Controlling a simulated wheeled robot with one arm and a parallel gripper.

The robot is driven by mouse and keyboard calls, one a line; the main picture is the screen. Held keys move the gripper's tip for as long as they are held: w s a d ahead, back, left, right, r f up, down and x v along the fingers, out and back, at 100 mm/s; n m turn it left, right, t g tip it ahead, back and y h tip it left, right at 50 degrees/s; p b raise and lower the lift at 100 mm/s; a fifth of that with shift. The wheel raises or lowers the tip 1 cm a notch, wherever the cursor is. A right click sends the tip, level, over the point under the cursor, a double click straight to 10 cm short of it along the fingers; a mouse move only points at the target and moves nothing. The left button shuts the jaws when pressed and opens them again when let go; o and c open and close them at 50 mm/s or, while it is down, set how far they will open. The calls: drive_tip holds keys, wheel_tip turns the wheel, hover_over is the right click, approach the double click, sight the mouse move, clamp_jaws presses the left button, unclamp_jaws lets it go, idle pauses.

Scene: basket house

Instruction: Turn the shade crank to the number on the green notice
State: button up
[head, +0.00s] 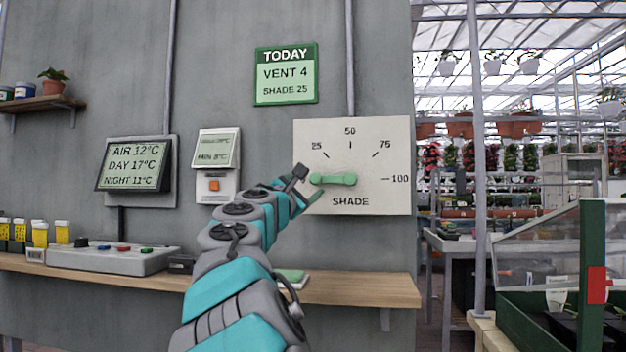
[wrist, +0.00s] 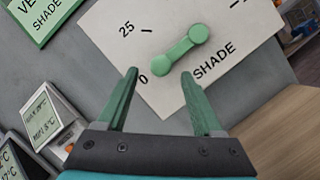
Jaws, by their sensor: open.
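The shade dial (head: 393,150) is a pale square board on the grey wall, marked 25, 50, 75 and 100. Its green crank (head: 336,180) points left, and in the wrist view the crank (wrist: 180,50) has its outer end beside the 0 mark. The green notice (head: 286,73) reads TODAY, VENT 4, SHADE 25. My gripper (head: 309,184) is at the dial's left edge and hides the 0 in the head view. In the wrist view my gripper (wrist: 159,73) is open, its green fingers either side of the crank's outer end. I cannot tell whether they touch it.
A climate screen (head: 134,164) and a small display unit with an orange button (head: 214,186) are on the wall at left. A wooden shelf (head: 370,290) runs below the dial. A control box (head: 120,259) stands on it. Greenhouse benches are at right.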

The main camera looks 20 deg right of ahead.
sight(314, 181)
drive_tip(key=shift+p+x, duration=0.5)
drive_tip(key=shift+x, duration=2.35)
drive_tip(key=shift+s, duration=0.1)
drive_tip(key=shift+f, duration=0.1)
clamp_jaws()
